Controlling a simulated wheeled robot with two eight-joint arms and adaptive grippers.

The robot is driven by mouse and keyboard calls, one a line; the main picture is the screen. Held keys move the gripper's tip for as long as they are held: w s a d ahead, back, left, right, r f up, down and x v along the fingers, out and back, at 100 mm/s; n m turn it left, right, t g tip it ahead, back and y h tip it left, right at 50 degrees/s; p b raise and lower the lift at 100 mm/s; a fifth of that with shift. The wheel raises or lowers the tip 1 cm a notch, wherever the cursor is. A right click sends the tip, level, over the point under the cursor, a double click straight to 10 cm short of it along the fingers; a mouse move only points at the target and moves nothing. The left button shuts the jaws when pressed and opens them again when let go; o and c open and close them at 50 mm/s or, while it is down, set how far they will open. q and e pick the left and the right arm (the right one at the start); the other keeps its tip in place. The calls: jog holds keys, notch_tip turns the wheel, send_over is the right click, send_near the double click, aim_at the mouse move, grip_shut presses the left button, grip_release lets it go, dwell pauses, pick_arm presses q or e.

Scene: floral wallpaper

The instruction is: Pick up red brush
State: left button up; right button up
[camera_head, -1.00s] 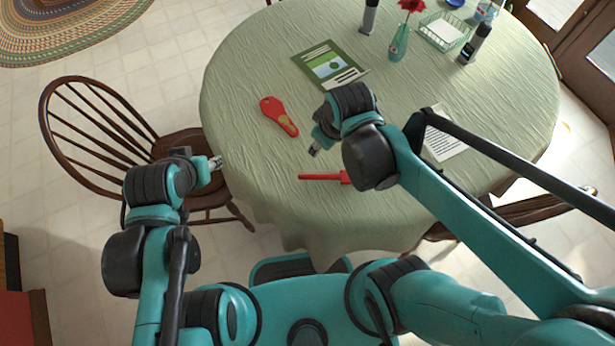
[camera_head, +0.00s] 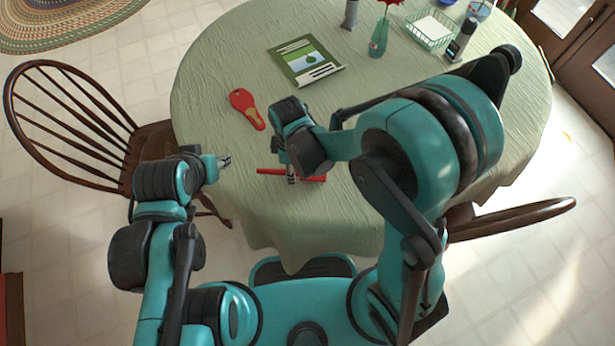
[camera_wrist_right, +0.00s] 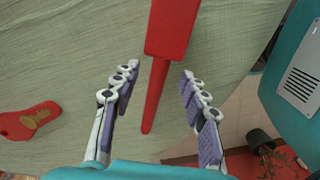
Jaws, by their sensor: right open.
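The red brush (camera_head: 266,171) lies on the tablecloth near the table's front edge. In the right wrist view the brush (camera_wrist_right: 172,28) shows a wide block at the top and a thin handle running down between the fingers. My right gripper (camera_head: 291,178) is over the brush, pointing down; it partly hides the middle of the brush in the head view. In the wrist view its fingers (camera_wrist_right: 159,80) are spread on both sides of the handle, with gaps, and hold nothing. My left gripper (camera_head: 224,161) hangs by the table's left edge, away from the brush; its jaws are too small to judge.
A red paddle-shaped object with a brown patch (camera_head: 247,108) lies left of the right gripper. A green booklet (camera_head: 306,62), a vase (camera_head: 379,40), a wire basket (camera_head: 430,33) and dark-topped containers stand farther back. A wooden chair (camera_head: 75,120) is at the left.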

notch_tip(320, 180, down, 3)
jog(key=shift+w+f+b, duration=0.1)
jog(key=shift+b, duration=0.4)
jog(key=shift+c, duration=0.6)
grip_shut()
pick_arm(q)
jog(key=shift+f, duration=0.8)
pick_arm(e)
jog(key=shift+r, duration=0.2)
jog(key=shift+r+p, duration=0.45)
jog(key=shift+r, duration=0.15)
jog(key=r+p, duration=0.1)
jog(key=r, duration=0.1)
jog(key=s+r+p, duration=0.1)
jog(key=r, duration=0.1)
jog(key=shift+s, duration=0.15)
pick_arm(q)
notch_tip(320, 180, up, 7)
jog(key=p, duration=0.4)
pick_arm(e)
jog(key=s+r, duration=0.5)
jog(key=s, duration=0.5)
jog(key=shift+s+d+r, duration=0.25)
jog(key=shift+r, duration=0.1)
pick_arm(q)
jog(key=shift+f, duration=0.1)
